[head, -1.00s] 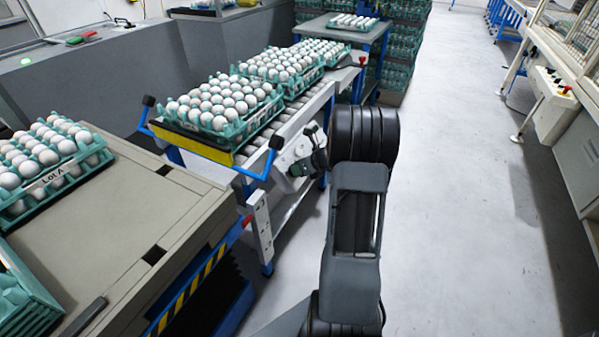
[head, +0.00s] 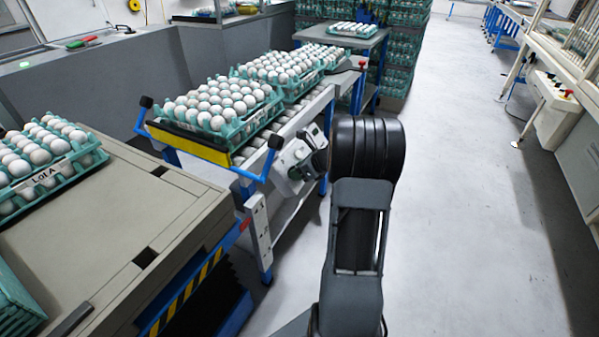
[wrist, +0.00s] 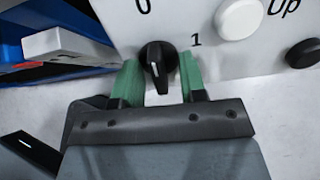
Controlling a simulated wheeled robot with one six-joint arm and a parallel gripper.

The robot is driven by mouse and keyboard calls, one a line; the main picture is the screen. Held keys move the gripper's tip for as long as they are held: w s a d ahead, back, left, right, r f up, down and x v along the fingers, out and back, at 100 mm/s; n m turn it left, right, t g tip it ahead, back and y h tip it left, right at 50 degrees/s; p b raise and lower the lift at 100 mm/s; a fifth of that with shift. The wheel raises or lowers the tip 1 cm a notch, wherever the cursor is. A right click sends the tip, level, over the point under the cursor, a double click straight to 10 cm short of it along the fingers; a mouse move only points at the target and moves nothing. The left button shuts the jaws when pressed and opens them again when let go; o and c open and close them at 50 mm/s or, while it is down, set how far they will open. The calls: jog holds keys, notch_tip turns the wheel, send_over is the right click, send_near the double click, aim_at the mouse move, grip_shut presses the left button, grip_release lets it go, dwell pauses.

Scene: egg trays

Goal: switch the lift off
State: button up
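In the wrist view a pale switch panel (wrist: 225,60) fills the top. It carries a black rotary knob (wrist: 158,60) between the marks 0 and 1. The white line on the knob points nearly straight up in the picture, closer to the 0. My gripper (wrist: 159,82) has its two green fingers apart, one on each side of the knob, with space showing between. I cannot tell whether either finger touches it. A white button (wrist: 239,18) and a black button (wrist: 304,53) near the word Up sit to the right.
The lift table (head: 190,205) with striped edge and dark bellows stands at left, bearing an egg tray (head: 70,165) marked Lot A. A roller conveyor (head: 285,130) with several egg trays stands beside my arm. Clear floor (head: 455,200) lies to the right.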

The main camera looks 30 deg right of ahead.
jog(key=p+v, duration=0.5)
jog(key=v, duration=0.4)
jog(key=shift+p, duration=0.4)
